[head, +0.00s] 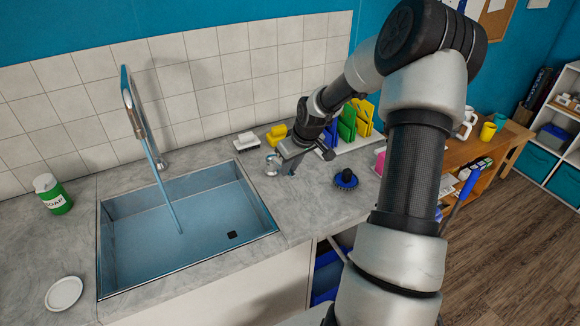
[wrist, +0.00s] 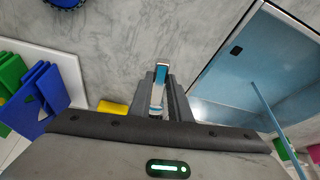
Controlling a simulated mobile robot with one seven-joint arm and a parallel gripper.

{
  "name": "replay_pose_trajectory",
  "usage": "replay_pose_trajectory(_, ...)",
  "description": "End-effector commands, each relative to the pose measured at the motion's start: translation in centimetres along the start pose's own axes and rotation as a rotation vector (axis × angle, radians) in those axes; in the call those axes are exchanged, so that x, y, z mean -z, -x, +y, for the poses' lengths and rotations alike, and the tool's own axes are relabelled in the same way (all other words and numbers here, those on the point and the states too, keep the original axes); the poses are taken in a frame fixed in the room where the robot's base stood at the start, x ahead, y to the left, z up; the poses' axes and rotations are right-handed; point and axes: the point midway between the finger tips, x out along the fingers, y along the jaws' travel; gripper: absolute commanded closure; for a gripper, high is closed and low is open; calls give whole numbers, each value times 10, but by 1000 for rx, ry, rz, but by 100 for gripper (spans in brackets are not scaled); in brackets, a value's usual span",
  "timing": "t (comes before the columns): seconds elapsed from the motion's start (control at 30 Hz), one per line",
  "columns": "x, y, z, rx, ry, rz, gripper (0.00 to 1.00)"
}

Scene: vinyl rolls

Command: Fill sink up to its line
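The sink (head: 120,279) is a blue-tinted basin set in the grey counter; it also shows in the wrist view (wrist: 262,68). A tall chrome faucet (head: 136,105) stands behind it, and a blue stream of water (head: 166,192) falls into the basin. I cannot make out the fill line or the water level. A small chrome tap handle (head: 272,163) with a blue part stands on the counter right of the sink. In the wrist view the handle (wrist: 161,72) lies between the narrowly spaced fingers of my gripper (wrist: 161,92), which looks shut on it.
A soap bottle (head: 52,194) and a white dish (head: 63,293) are left of the sink. A yellow sponge (head: 277,135), a white brush (head: 246,141) and a rack of colored boards (head: 348,122) are behind my gripper. A round blue-black brush (head: 346,179) lies to the right.

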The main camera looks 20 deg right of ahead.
Motion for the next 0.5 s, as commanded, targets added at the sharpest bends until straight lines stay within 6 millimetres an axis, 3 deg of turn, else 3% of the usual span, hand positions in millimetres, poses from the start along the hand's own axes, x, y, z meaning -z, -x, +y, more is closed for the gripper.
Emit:
replay_pose_trajectory(0.27, 0, -1, -1, -2, -3, -1, 100)
replay_pose_trajectory(0.5, 0, -5, -16, -55, -119, -2, 100)
